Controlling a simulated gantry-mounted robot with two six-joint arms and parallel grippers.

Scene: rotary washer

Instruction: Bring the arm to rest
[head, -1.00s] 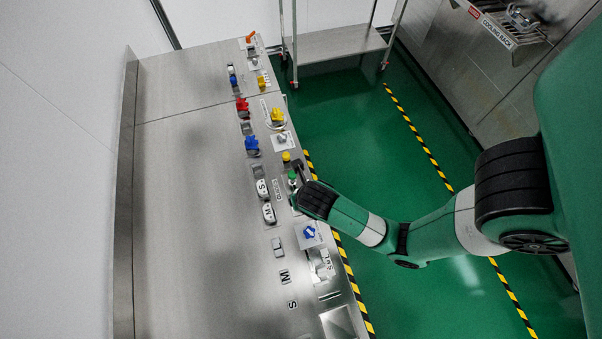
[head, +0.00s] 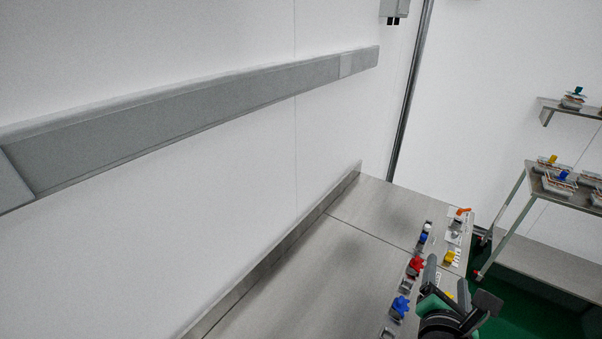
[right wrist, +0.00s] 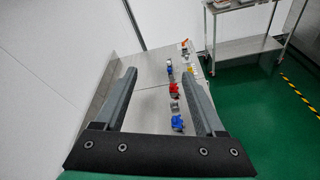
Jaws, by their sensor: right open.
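My right gripper (head: 458,285) is at the lower right of the head view, over the front part of the steel bench (head: 290,285). Its two dark fingers are spread and hold nothing. In the right wrist view the fingers (right wrist: 160,95) are wide apart, with the bench top and its knobs beyond them. The gripper looks raised above the bench and hides part of the knob row. My left gripper is not in view.
Blue (head: 400,307), red (head: 415,266) and orange (head: 463,212) knobs line the bench edge. A wheeled steel rack (head: 545,265) with several trays stands at the right, and a wall shelf (head: 570,107) hangs above. Green floor (right wrist: 250,90) lies clear beside the bench.

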